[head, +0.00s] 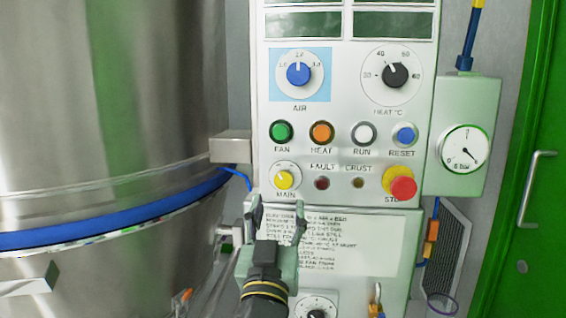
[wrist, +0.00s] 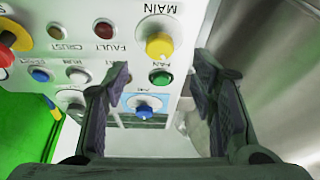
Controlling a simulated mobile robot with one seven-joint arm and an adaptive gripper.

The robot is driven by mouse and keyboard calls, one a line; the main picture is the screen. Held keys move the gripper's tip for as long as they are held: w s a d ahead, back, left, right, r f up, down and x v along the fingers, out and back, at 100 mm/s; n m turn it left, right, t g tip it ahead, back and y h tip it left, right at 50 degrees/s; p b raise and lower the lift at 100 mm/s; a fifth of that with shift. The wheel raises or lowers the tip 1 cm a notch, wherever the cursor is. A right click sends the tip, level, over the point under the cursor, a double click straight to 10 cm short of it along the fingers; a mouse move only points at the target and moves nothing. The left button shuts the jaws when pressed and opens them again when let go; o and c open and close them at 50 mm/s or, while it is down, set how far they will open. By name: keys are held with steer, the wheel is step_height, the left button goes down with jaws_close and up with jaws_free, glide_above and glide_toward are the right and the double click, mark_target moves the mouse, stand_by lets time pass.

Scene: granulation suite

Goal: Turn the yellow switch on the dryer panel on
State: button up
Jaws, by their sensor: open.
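The yellow switch (head: 284,180) is a small round knob on a pale dial above the label MAIN, at the lower left of the dryer panel (head: 345,165). In the wrist view, which shows the panel upside down, the yellow switch (wrist: 159,46) is at the upper middle. My gripper (head: 278,215) is open and empty, just below the yellow switch in the head view. In the wrist view its two fingers (wrist: 165,90) stand apart, with the switch above the gap between them. I cannot tell the exact distance to the panel.
A red stop button (head: 403,188) on yellow sits at the panel's lower right. Green, orange, white and blue buttons (head: 282,131) run above the switch. A large steel vessel (head: 110,110) fills the left. A gauge box (head: 466,120) and green door (head: 530,170) are at the right.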

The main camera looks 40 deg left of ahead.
mark_target(283, 182)
steer(key=shift+w+a+r+p, duration=0.6)
steer(key=shift+w+r+p, duration=0.3)
steer(key=shift+p, duration=1.6)
steer(key=p+x, duration=0.1)
steer(key=x, duration=0.1)
steer(key=p+x, duration=0.2)
steer(key=shift+w+a+f, duration=0.1)
steer(key=shift+w+f, duration=0.05)
steer(key=shift+w, duration=0.15)
steer(key=shift+w+a, duration=0.15)
steer(key=shift+w, duration=0.05)
steer(key=shift+c, duration=0.2)
steer(key=shift+f, duration=0.1)
steer(key=c, duration=1.1)
